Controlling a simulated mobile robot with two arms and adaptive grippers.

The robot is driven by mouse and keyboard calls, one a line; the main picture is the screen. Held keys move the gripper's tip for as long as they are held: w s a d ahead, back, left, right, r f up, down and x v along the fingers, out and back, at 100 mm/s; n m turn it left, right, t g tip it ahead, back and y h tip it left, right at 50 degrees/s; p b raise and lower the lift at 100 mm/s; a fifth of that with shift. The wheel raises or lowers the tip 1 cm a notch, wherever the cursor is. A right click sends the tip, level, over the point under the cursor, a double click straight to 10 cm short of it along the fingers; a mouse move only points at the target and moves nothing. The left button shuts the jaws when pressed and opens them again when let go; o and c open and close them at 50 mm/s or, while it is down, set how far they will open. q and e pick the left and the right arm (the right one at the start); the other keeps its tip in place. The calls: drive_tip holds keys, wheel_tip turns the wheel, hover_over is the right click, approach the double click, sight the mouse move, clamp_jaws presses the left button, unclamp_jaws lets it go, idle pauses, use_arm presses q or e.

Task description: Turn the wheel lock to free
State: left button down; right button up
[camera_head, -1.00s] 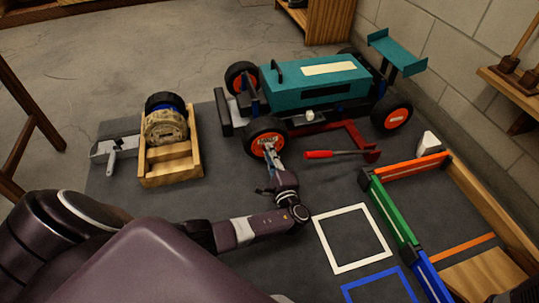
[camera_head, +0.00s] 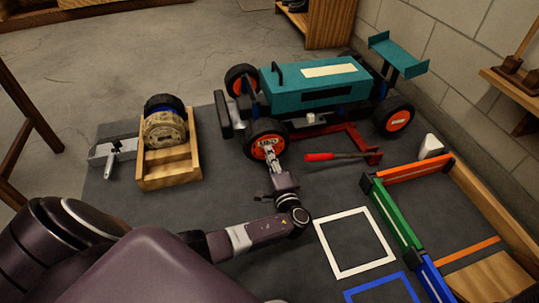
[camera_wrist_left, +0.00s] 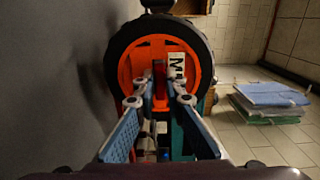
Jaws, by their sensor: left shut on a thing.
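The teal racecar (camera_head: 315,86) stands on the dark mat with its front left wheel (camera_head: 265,140) facing me. This wheel has a black tyre and an orange rim with a white label; it also fills the middle of the left wrist view (camera_wrist_left: 133,72). The wheel lock (camera_wrist_left: 159,74) is at the hub, a small reddish piece mostly hidden between my fingertips; its angle is hard to tell. My left gripper (camera_head: 271,158) reaches the hub and is shut on the wheel lock, its fingertips (camera_wrist_left: 159,98) close together there. My right gripper is not in view.
A red jack with a handle (camera_head: 335,156) lies by the car. A wooden cradle (camera_head: 170,168) with a wheel and a grey tool (camera_head: 112,152) stand at left. White (camera_head: 352,240) and blue outlined squares mark the mat. A coloured rail (camera_head: 395,218) runs at right.

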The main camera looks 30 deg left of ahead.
use_arm(q)
drive_tip(key=c, duration=2)
unclamp_jaws()
drive_tip(key=shift+r, duration=0.1)
drive_tip(key=shift+o, duration=0.6)
wheel_tip(320, 180, up, 5)
drive_tip(key=shift+r, duration=0.1)
drive_tip(key=o, duration=1.2)
wheel_tip(320, 180, up, 4)
drive_tip(key=shift+w+a, duration=0.1)
drive_tip(key=shift+a, duration=0.05)
drive_tip(key=shift+r, duration=0.65)
drive_tip(key=shift+c, duration=0.6)
drive_tip(key=c, duration=1)
drive_tip(key=shift+f, duration=0.25)
drive_tip(key=shift+c, duration=0.9)
